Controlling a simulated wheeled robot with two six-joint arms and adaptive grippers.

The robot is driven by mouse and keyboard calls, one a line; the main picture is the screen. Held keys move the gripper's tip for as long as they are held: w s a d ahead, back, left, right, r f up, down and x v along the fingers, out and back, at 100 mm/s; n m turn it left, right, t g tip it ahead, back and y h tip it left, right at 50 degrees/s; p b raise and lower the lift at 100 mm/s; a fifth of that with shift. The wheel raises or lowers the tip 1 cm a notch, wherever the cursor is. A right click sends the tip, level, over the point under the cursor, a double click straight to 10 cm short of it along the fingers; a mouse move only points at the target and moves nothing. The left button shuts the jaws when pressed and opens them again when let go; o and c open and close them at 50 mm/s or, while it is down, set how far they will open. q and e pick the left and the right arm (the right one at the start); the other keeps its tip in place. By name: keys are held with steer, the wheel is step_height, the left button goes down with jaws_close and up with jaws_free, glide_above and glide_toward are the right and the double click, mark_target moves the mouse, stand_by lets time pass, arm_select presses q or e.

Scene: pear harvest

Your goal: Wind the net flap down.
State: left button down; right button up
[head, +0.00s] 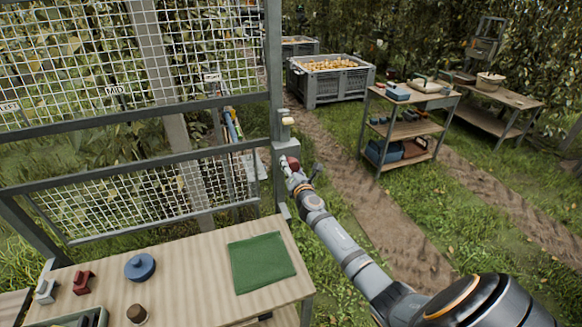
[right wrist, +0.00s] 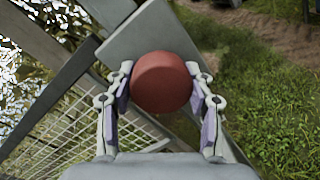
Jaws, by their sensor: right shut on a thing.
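A round red knob (head: 293,163) sits on a grey box (head: 285,150) on the post at the right end of the net frame. My right gripper (head: 288,168) is shut on this knob. In the right wrist view the knob (right wrist: 163,82) lies between the two fingers (right wrist: 163,92), with the grey plate (right wrist: 145,35) behind it. The lower net panel (head: 150,195) hangs in the frame below a grey crossbar, its lower bar above the grass. An upper net (head: 200,50) fills the frame above. I cannot tell which panel is the flap. My left gripper is out of view.
A wooden table (head: 195,265) in front holds a green cloth (head: 261,262), a blue round lidded thing (head: 140,267) and small red and grey pieces. A cream part (head: 287,121) sits on the post above the box. A shelf cart (head: 405,130) and pear crate (head: 330,85) stand farther back.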

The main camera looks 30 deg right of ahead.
steer(key=n, duration=0.4)
steer(key=shift+f+n, duration=0.2)
steer(key=shift+n, duration=0.1)
steer(key=n, duration=0.5)
steer(key=shift+n+t, duration=0.3)
steer(key=n, duration=0.5)
steer(key=shift+s+d+n, duration=0.1)
steer(key=shift+n, duration=0.3)
steer(key=shift+n+t+y, duration=0.3)
steer(key=shift+n, duration=2.3)
steer(key=o, duration=1.2)
steer(key=shift+r, duration=0.15)
